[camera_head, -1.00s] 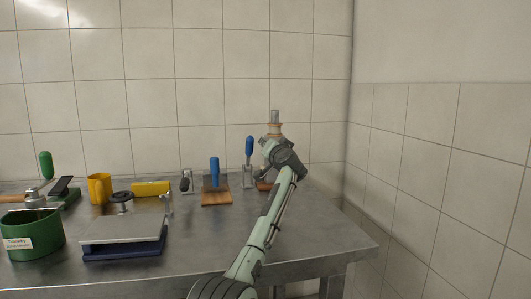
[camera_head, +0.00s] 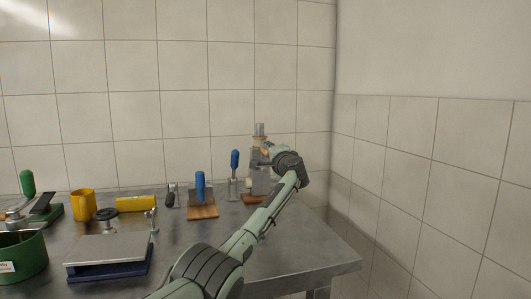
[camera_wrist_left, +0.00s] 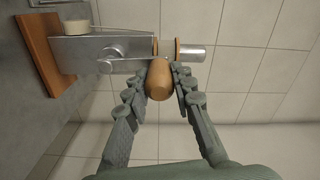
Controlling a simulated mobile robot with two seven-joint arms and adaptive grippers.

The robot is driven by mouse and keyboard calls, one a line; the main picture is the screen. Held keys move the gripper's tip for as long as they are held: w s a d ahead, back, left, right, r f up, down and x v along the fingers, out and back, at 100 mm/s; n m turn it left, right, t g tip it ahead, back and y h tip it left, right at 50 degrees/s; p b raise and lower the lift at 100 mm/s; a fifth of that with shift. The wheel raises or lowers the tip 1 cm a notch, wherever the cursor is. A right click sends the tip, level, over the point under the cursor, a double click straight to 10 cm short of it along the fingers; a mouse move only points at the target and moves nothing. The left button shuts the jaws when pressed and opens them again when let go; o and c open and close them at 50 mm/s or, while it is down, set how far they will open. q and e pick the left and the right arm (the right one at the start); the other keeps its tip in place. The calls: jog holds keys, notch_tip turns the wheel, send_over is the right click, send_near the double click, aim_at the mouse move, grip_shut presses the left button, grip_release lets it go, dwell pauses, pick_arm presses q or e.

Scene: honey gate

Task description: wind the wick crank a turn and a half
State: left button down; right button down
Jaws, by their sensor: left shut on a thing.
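The wick device (camera_head: 259,181) stands at the back right of the bench, a grey metal box with a metal cylinder on top. In the left wrist view its metal body (camera_wrist_left: 75,48) lies sideways on a wooden base (camera_wrist_left: 40,55). A metal crank arm (camera_wrist_left: 128,66) runs along it to a wooden crank knob (camera_wrist_left: 159,82). My left gripper (camera_head: 264,152) is at the upper part of the device, and its fingers (camera_wrist_left: 165,72) are shut on the knob from both sides. The fingers hide part of the device in the head view. My right gripper is out of view.
Left of the device stand a blue-handled toggle clamp (camera_head: 234,162) and a blue handle on a wooden board (camera_head: 202,212). A yellow cylinder (camera_head: 136,204), yellow mug (camera_head: 82,205), scale (camera_head: 106,249) and green pot (camera_head: 22,257) are further left. The bench's right front is clear.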

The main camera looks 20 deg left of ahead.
pick_arm(q)
jog(key=shift+w+d+r, duration=0.1)
jog(key=shift+d+r, duration=0.05)
jog(key=shift+r, duration=0.05)
dwell(0.4)
jog(key=c, duration=1.3)
grip_release()
jog(key=shift+f, duration=0.1)
jog(key=shift+s+d+f, duration=0.1)
jog(key=shift+s+d, duration=0.25)
jog(key=v, duration=1.1)
